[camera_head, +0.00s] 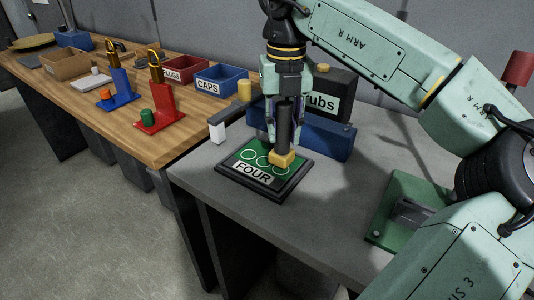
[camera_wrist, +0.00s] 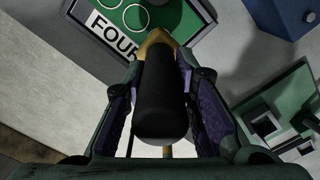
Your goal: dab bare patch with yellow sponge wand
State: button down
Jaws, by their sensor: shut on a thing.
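The yellow sponge wand has a black handle (camera_wrist: 165,95) and a yellow sponge end (camera_head: 283,159). My gripper (camera_head: 284,125) is shut on the handle and holds the wand upright, sponge down. The sponge is over the right part of the green board marked FOUR, touching or very close to it; I cannot tell which. The dark-framed board (camera_head: 232,181) lies on the grey table and shows white rings. It is also at the top of the wrist view (camera_wrist: 97,38). The sponge and gripper hide part of the green face, so the bare patch is not clear.
A blue box (camera_head: 330,140) and a black "Tubs" bin (camera_head: 335,85) stand behind my gripper. A white block (camera_head: 217,132) is left of the board. A green fixture (camera_head: 400,205) is at right.

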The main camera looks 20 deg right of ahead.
aim_at(285, 104)
jog(key=shift+r+p, duration=1.9)
jog(key=shift+r, duration=0.9)
jog(key=shift+s+f, duration=0.1)
